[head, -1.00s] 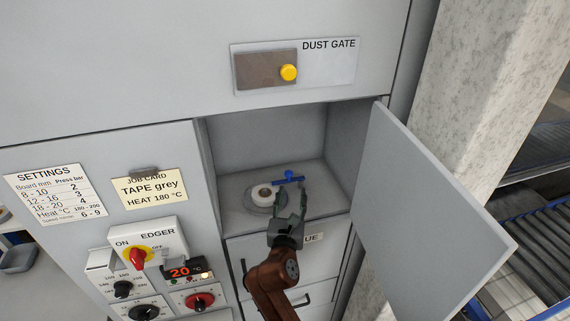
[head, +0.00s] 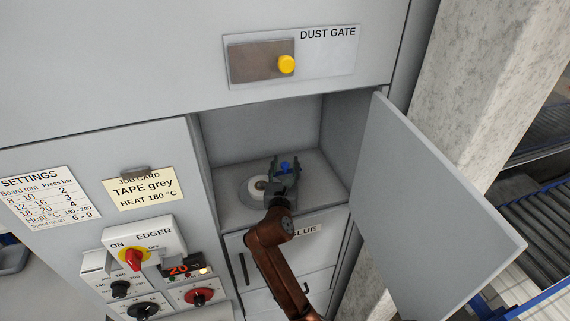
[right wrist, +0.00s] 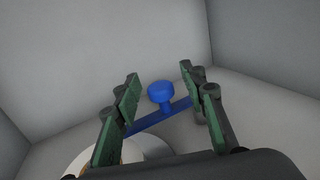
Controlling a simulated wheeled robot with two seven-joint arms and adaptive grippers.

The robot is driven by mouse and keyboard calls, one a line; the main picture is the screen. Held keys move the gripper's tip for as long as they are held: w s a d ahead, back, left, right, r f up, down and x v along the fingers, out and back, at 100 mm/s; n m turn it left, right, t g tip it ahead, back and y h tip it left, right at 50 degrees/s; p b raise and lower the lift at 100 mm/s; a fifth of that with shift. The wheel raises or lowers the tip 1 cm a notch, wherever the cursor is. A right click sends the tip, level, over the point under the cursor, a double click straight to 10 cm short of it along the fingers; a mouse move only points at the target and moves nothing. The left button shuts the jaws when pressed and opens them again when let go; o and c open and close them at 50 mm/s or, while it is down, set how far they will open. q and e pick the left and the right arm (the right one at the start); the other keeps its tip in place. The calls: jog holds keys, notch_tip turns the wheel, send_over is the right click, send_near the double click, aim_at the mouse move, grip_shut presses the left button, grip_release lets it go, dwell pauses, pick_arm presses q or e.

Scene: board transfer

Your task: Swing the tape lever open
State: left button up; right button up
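The blue tape lever (head: 285,166) is in the open compartment, beside a roll of tape (head: 254,188). My right gripper (head: 284,160) reaches in over it, hiding much of its bar in the head view. In the right wrist view the lever's round knob (right wrist: 161,92) stands between the two green finger pads of my right gripper (right wrist: 163,86), with a gap on each side. The fingers are open. The bar runs slantwise beneath the knob, and part of the pale roll (right wrist: 120,150) shows at lower left. My left gripper is not in view.
The compartment door (head: 435,205) stands open to the right of my right arm. Compartment walls close in at the back and both sides. The edger control panel (head: 145,240) is on the left, and a glue drawer (head: 265,243) lies below the opening.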

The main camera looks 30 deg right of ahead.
jog(key=shift+w, duration=0.1)
jog(key=c, duration=0.7)
grip_shut()
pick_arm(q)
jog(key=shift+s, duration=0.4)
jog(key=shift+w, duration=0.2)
